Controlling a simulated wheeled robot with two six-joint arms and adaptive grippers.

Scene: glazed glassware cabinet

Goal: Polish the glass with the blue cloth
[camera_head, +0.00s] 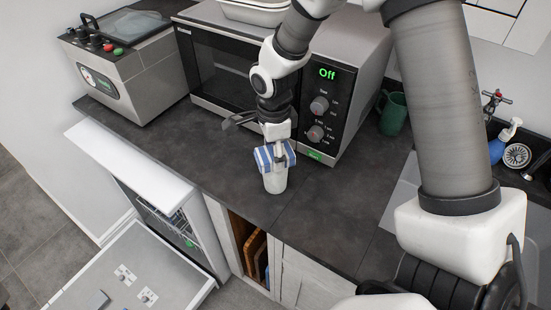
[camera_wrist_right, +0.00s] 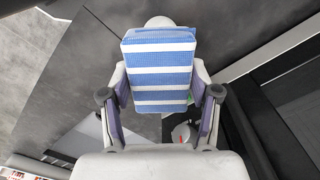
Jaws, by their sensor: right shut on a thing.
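The blue cloth (camera_head: 267,156), striped blue and white, is held in my right gripper (camera_head: 277,140) above the counter. The right wrist view shows the cloth (camera_wrist_right: 158,72) folded into a block between the two fingers of the right gripper (camera_wrist_right: 159,88). The glass (camera_head: 275,181), pale and whitish, stands upright on the dark counter directly below the cloth. The cloth covers its upper part in the head view, and I cannot tell whether they touch. A pale rounded edge, perhaps the glass (camera_wrist_right: 159,21), shows past the cloth. My left gripper is not in view.
A microwave (camera_head: 225,68) reading "Off" stands close behind the right gripper. A grey appliance (camera_head: 128,62) is at the left and a green mug (camera_head: 392,113) at the right. The dishwasher door (camera_head: 120,275) hangs open below. The counter (camera_head: 325,210) right of the glass is clear.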

